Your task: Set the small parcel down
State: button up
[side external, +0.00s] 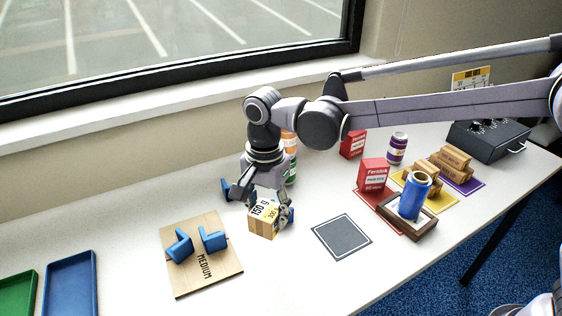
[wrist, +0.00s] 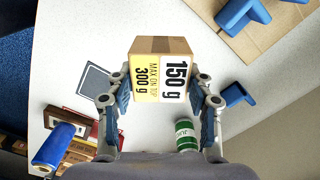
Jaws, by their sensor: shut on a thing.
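The small parcel (side external: 262,222) is a brown cardboard box with white and yellow labels. In the wrist view the parcel (wrist: 158,75) reads "150 g" and "MAX ON TOP 300 g". My gripper (side external: 266,208) is shut on it, with one finger on each side; the wrist view shows the same grip (wrist: 158,92). The parcel is low over the white table, left of the dark grey square mat (side external: 341,237); I cannot tell whether its underside touches the table. The mat (wrist: 92,88) is partly hidden behind a finger in the wrist view.
A flat carton (side external: 200,270) marked "MEDIUM" with blue brackets (side external: 180,246) lies left. A green-labelled can (wrist: 187,135) stands behind the gripper. Right of the mat are a wooden tray (side external: 408,228) with a blue cylinder (side external: 414,195) and red boxes (side external: 373,175). The front table between carton and mat is clear.

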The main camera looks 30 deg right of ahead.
jog(key=d+f+n, duration=0.1)
jog(key=d+n, duration=0.2)
jog(key=d, duration=0.6)
jog(key=d+f+n, duration=0.2)
jog(key=d+n, duration=0.2)
jog(key=d, duration=0.5)
jog(key=s+d+f+n, duration=0.1)
jog(key=d+n, duration=0.3)
jog(key=d, duration=0.5)
jog(key=shift+d+f, duration=0.15)
jog(key=shift+d, duration=0.15)
jog(key=w+a+r, duration=0.3)
jog(key=w+a, duration=0.3)
jog(key=a, duration=0.4)
send_over(247, 234)
jog(key=f, duration=0.3)
jog(key=shift+w+d+f, duration=0.1)
jog(key=shift+d+f, duration=0.1)
jog(key=shift+a+f, duration=0.25)
jog(key=shift+f, duration=1.9)
